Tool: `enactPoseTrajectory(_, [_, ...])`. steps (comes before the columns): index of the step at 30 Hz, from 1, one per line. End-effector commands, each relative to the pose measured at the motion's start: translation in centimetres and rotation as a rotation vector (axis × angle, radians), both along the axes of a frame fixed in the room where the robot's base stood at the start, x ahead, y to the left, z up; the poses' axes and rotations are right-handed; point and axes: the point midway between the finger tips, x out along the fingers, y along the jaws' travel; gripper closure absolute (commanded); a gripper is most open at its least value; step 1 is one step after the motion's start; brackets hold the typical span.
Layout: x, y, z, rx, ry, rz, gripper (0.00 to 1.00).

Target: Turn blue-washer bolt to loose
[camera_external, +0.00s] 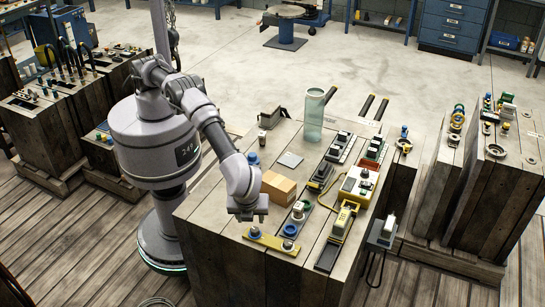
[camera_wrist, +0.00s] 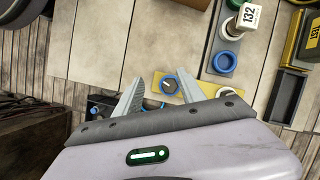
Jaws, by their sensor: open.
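The blue-washer bolt (camera_wrist: 171,85) sits at the left end of a yellow plate (camera_wrist: 196,92) in the wrist view. It has a dark head with a pale mark, ringed by blue. In the external view, the bolt (camera_external: 254,233) is at the plate's (camera_external: 272,243) left end. In the external view my gripper (camera_external: 249,214) hangs above that end of the plate, apparently clear of the bolt. A second, pale-ringed bolt (camera_wrist: 228,92) is at the plate's right end.
A blue ring (camera_wrist: 224,62) and a white block marked 132 (camera_wrist: 249,17) stand beside the plate. A cardboard box (camera_external: 278,187) is close behind my gripper. A yellow tester (camera_external: 358,187), a green glass jar (camera_external: 314,113) and black trays crowd the bench (camera_external: 213,210).

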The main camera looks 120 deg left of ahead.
Motion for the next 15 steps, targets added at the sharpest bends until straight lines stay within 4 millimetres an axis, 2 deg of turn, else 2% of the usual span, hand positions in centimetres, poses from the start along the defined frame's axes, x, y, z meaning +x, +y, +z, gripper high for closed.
enactPoseTrajectory(1, [-0.7, 0.3, 0.6, 0.001, 0.002, -0.003, 0.53])
enactPoseTrajectory(5, [-3.1, 1.3, 0.8, -0.001, -0.001, -0.004, 0.53])
enactPoseTrajectory(15, [-11.4, 4.8, 1.5, 0.0, -0.002, -0.006, 0.53])
